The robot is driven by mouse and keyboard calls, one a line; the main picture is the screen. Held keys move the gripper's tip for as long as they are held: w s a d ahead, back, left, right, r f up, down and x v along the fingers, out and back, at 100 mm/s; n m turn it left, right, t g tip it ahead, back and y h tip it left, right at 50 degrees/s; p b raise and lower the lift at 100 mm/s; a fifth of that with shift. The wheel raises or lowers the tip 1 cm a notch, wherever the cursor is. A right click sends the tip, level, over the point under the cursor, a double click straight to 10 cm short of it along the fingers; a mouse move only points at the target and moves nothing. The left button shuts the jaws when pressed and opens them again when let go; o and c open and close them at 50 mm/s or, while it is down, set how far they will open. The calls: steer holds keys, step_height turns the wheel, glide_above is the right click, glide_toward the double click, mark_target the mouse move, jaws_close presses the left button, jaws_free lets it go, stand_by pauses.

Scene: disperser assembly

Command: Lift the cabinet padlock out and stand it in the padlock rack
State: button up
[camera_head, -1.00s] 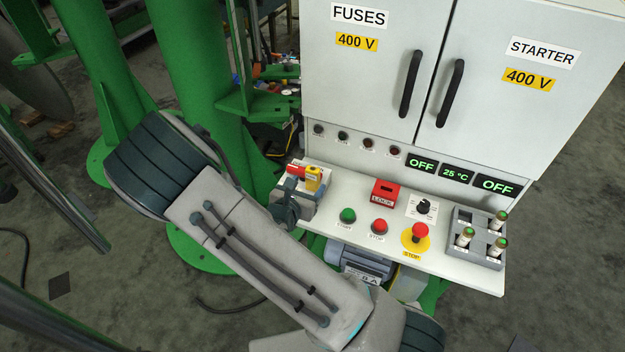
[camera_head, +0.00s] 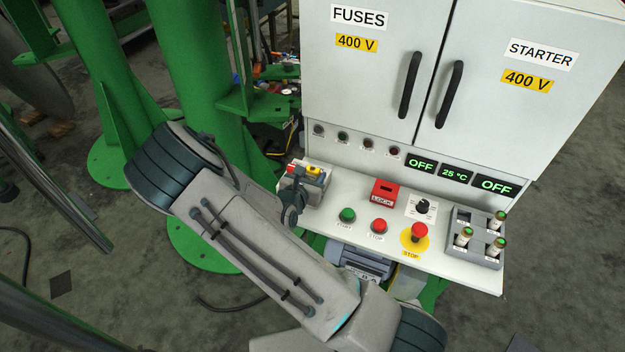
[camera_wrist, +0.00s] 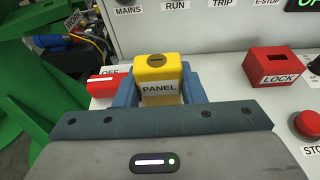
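The yellow padlock (camera_wrist: 158,72), labelled PANEL and with a dark slot on top, stands upright at the panel's left end. In the head view only part of the yellow padlock (camera_head: 314,170) shows beside my gripper (camera_head: 291,200). In the wrist view my gripper (camera_wrist: 160,90) has a blue finger on each side of the padlock. The fingers look close to its sides, but I cannot tell whether they press on it. The red box marked LOCK (camera_wrist: 281,67), with a dark slot on top, stands to the right; it also shows in the head view (camera_head: 383,190).
A red part (camera_wrist: 101,86) by an OFF label sits just left of the padlock. Green START (camera_head: 347,214) and red STOP (camera_head: 379,226) buttons, an emergency stop (camera_head: 419,231), a knob (camera_head: 422,206) and a grey rack (camera_head: 470,245) stand right. The cabinet front (camera_head: 340,150) rises behind.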

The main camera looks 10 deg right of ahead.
mark_target(314, 169)
steer(key=shift+c, duration=1.4)
steer(key=shift+r, duration=0.1)
steer(key=shift+r, duration=0.75)
steer(key=r, duration=0.2)
steer(key=shift+s+d+r, duration=0.15)
steer(key=shift+d+r, duration=0.05)
steer(key=shift+r, duration=0.2)
steer(key=s+d+r+p, duration=0.6)
steer(key=s+d+p, duration=0.1)
steer(key=d+p, duration=0.1)
steer(key=shift+d+r+p, duration=0.15)
steer(key=shift+r+p, duration=0.25)
steer(key=shift+p, duration=0.35)
